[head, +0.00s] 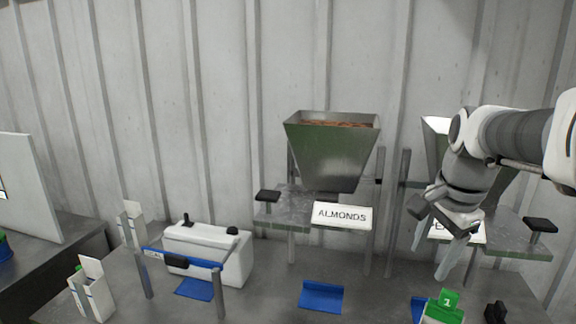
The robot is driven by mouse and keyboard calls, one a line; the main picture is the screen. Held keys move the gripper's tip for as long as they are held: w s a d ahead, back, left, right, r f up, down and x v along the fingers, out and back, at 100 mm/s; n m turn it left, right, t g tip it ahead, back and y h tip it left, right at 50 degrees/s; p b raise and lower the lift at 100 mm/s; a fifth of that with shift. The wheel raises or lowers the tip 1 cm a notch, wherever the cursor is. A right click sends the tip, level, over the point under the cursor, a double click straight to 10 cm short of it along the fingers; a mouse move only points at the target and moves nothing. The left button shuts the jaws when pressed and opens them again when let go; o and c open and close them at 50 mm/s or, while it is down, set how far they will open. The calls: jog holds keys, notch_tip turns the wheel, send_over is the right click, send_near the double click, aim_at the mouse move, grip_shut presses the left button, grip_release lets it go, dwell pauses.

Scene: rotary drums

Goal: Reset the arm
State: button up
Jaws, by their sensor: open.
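My arm reaches in from the right edge in the head view. My gripper (432,256) hangs at its end with the two pale fingers apart and nothing between them. It is in front of a second hopper (434,133) and its label plate, which it partly hides; only part of the lettering shows.
A metal hopper (330,160) of brown pieces stands mid-table above an ALMONDS label (342,215). A white machine (208,250) stands left behind a blue-barred frame (182,260). Blue trays (320,297) lie in front. White cartons (94,290) stand at left. A corrugated wall closes the back.

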jog(key=s+a+f+n+t, duration=0.3)
jog(key=s+a+n, duration=0.7)
jog(key=s+n, duration=0.4)
jog(key=shift+s+a+f, duration=0.2)
jog(key=shift+f, duration=0.3)
jog(key=shift+c, duration=1.1)
jog(key=shift+a+n, duration=0.25)
jog(key=shift+n, duration=0.05)
